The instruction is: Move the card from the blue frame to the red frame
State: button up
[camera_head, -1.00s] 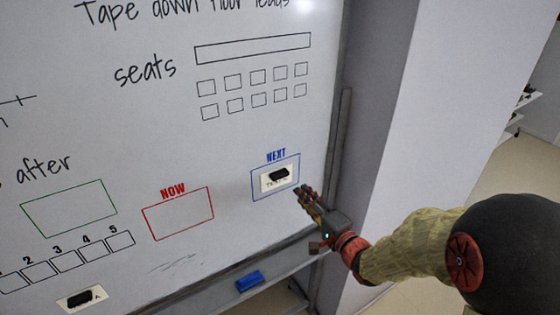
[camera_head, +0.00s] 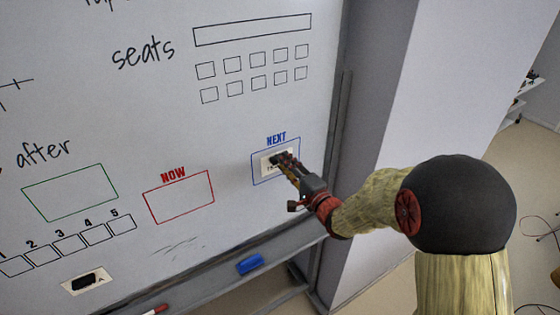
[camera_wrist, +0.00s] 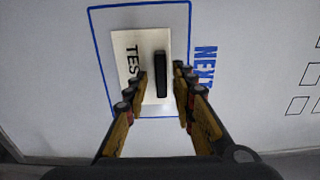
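The card (camera_wrist: 150,85) is white with black letters reading "TES" and a black raised bar (camera_wrist: 161,73) on it. It sits inside the blue frame (camera_head: 254,176) under the word NEXT on the whiteboard. My gripper (camera_head: 279,160) is at the card in the head view. In the wrist view my gripper (camera_wrist: 160,90) is open, with one finger on each side of the black bar and gaps between. Whether the fingertips touch the card cannot be told. The red frame (camera_head: 147,205) under NOW, left of the blue frame, is empty.
Another card (camera_head: 100,279) with a black bar is at the lower left. A green frame (camera_head: 110,190) and a row of numbered boxes are drawn on the board. A blue eraser (camera_head: 250,264) lies on the ledge (camera_head: 205,288) below. A grey wall stands right of the board.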

jog(key=shift+w+a, duration=0.25)
jog(key=shift+w, duration=0.1)
jog(key=shift+r, duration=0.1)
grip_shut()
dwell(1.0)
